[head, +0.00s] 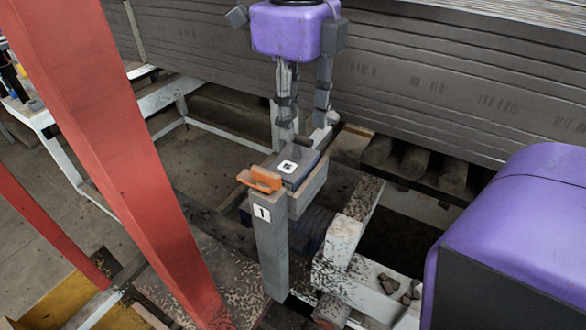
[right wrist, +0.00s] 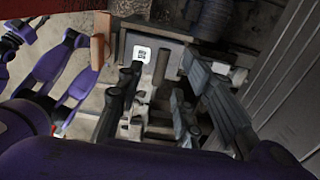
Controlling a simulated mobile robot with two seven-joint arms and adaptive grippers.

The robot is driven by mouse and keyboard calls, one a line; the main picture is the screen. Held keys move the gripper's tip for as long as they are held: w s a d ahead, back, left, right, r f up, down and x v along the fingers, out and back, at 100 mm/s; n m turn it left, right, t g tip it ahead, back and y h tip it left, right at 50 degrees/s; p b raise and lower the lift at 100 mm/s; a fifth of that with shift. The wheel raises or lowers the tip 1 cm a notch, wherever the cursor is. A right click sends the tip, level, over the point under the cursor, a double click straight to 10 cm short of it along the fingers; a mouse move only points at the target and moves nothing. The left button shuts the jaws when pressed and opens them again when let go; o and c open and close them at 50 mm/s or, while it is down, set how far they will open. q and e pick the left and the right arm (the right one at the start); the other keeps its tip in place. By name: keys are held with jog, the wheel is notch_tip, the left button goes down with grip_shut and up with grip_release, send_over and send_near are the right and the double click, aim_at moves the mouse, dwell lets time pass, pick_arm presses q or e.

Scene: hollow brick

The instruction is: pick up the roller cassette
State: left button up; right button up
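The roller cassette seems to be the dark grey box (head: 305,168) with a white square tag on top and an orange handle (head: 262,180) at its front end. It rests at the top of a grey post marked 1. The grey box and tag (right wrist: 142,54) also show in the right wrist view. My right gripper (head: 304,138) points down over the rear part of the box, fingers apart. In the right wrist view, one finger of the right gripper (right wrist: 162,72) ends by the tag and the other near the box's right side. I cannot tell whether they touch it. My left gripper is not seen.
The grey post (head: 270,245) stands below the handle. A red beam (head: 120,150) slants across the left. A large stack of grey sheets (head: 440,85) fills the back. White speckled machine parts (head: 343,240) stand right of the post. Open floor shows at left.

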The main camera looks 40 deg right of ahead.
aim_at(297, 135)
notch_tip(297, 135, down, 4)
jog(key=shift+s+f, duration=0.1)
jog(key=shift+f, duration=0.15)
jog(key=shift+d, duration=0.1)
jog(key=shift+c, duration=0.2)
grip_shut()
